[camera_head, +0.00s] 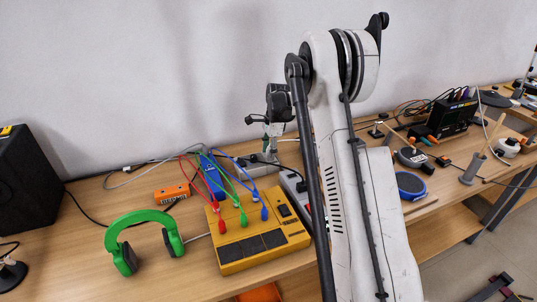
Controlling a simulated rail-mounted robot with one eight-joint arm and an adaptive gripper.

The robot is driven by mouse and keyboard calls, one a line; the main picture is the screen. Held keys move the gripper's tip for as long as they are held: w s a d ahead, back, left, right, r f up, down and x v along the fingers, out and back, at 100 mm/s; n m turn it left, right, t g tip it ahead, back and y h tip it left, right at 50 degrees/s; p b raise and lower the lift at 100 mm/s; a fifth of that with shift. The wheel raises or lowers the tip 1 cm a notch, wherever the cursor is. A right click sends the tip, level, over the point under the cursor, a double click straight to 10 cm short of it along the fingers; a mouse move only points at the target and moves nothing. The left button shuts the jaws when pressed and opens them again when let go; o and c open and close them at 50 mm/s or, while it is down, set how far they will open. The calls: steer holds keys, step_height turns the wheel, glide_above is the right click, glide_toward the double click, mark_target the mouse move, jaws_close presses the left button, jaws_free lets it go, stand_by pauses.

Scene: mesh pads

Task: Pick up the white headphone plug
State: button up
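Green headphones (143,238) lie on the wooden table at the front left. A short pale cable (197,238) runs from them to the yellow box. I cannot clearly make out a white headphone plug; a small white piece (253,158) at the back of the table, just below my gripper, may be it. My gripper (266,136) is above the back of the table near the wall, behind the yellow box. It is small and partly behind my arm, so I cannot tell whether its fingers are open or shut, or whether they touch anything.
A yellow box (262,247) with red, green and blue leads stands in front of my gripper. A black speaker (30,180) is far left. A power strip (292,190) is partly hidden by my arm.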

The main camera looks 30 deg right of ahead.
jaws_close()
steer(key=shift+r, duration=0.8)
step_height(320, 180, up, 3)
steer(key=shift+f, duration=0.2)
steer(key=s+a+r+p, duration=0.2)
steer(key=s+a+r, duration=0.1)
steer(key=a+r, duration=0.8)
steer(key=shift+r, duration=0.55)
